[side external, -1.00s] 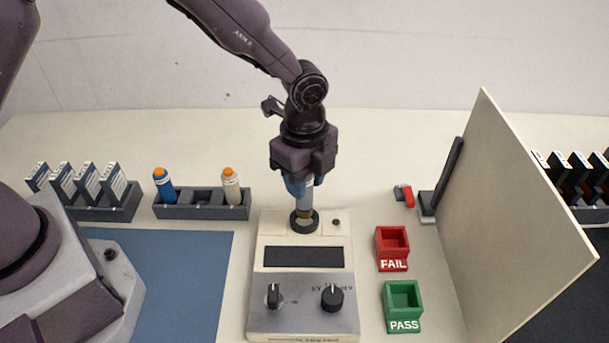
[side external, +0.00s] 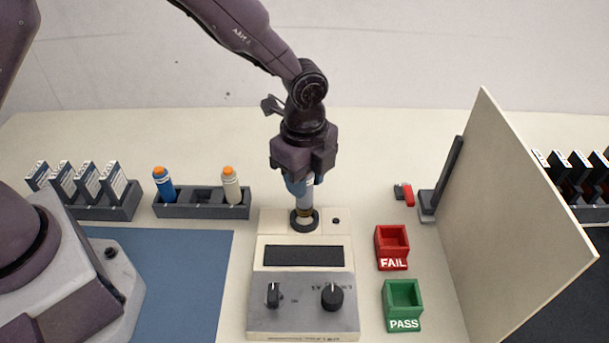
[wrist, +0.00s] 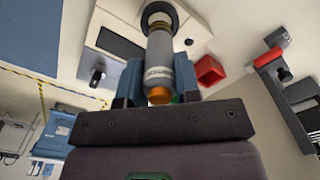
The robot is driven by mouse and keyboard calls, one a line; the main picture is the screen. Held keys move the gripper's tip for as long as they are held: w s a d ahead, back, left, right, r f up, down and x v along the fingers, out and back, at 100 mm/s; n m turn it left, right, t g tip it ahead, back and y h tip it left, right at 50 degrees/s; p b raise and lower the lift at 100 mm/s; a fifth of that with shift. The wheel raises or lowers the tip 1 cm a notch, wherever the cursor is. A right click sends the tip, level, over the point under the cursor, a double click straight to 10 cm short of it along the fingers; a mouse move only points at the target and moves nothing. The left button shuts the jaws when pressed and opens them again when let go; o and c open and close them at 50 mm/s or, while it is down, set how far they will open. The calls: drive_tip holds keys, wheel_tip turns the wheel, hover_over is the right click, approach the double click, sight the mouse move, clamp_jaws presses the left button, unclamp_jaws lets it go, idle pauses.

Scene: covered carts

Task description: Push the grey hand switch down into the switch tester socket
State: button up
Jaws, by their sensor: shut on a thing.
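The grey hand switch (side external: 304,199) stands upright in my gripper, with a brass-coloured collar at its lower end. It also shows in the wrist view (wrist: 159,58), where its orange button faces the camera. My gripper (side external: 303,186) has its blue fingers shut on the switch's upper part. The black ring socket (side external: 304,226) is at the back of the switch tester (side external: 271,225). The switch's lower end meets the ring, also in the wrist view (wrist: 158,13); how deep it sits is hidden by the rim.
A rack (side external: 203,211) with blue and cream switches stands left of the tester. A red FAIL bin (side external: 391,262) and a green PASS bin (side external: 403,317) are at the right. A tall panel (side external: 505,220) stands beyond them. A blue mat (side external: 190,270) lies at the left.

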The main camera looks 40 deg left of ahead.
drive_tip(key=shift+f, duration=2)
drive_tip(key=o, duration=1)
wheel_tip(320, 180, up, 13)
drive_tip(key=shift+f, duration=0.1)
